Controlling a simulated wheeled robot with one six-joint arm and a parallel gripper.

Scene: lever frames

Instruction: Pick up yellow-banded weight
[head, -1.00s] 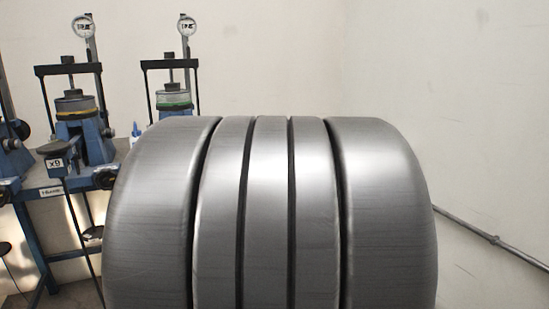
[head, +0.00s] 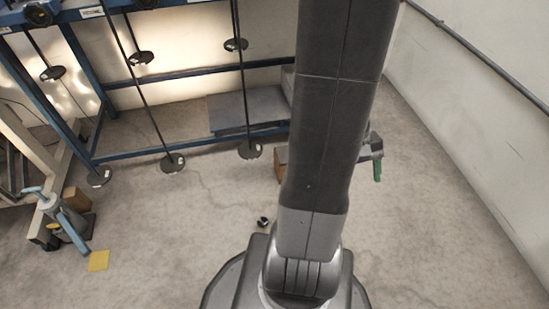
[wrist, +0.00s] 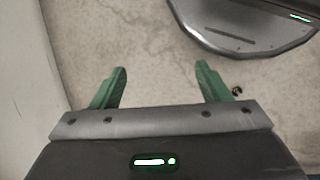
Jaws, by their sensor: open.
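No weight with a clear yellow band shows in either current view. A small dark object (head: 263,222) lies on the floor just left of my arm's base. A small dark object also shows in the wrist view (wrist: 237,91), right of the fingers; it is too small to tell any band. My gripper (wrist: 161,67) is open and empty, its green fingers apart above bare floor. In the head view, one green finger (head: 378,171) shows right of my arm, which hides the rest.
A blue bench frame (head: 200,75) stands at the back left, with several black discs on hanging rods (head: 173,163) below it. A brown box (head: 281,164) is partly behind my arm. A yellow square (head: 98,261) lies at left. A wall (head: 480,120) bounds the right.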

